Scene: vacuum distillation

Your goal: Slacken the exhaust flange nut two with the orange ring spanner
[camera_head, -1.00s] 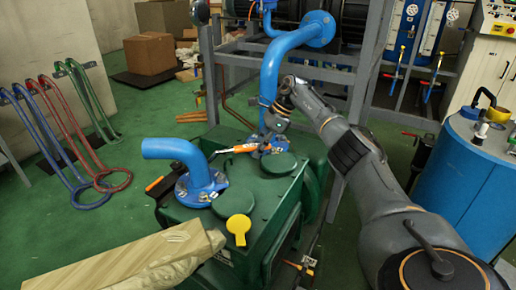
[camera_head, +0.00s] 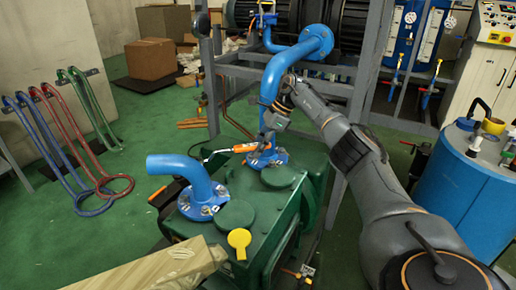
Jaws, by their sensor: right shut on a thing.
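The orange ring spanner (camera_head: 245,147) lies roughly level above the green pump, its orange part next to the right gripper. My right gripper (camera_head: 267,139) reaches in from the right and is shut on the spanner. Just below is the blue exhaust flange (camera_head: 270,159) at the foot of the tall blue pipe (camera_head: 271,78). Its nuts are too small to tell apart, and I cannot tell whether the spanner's ring sits on one. A second bolted flange (camera_head: 203,203) carries the short bent blue pipe (camera_head: 178,163). My left gripper is not in view.
A wooden beam (camera_head: 145,275) lies at lower left. Grey frame posts (camera_head: 359,90) stand behind the pump. A blue drum (camera_head: 462,185) stands right.

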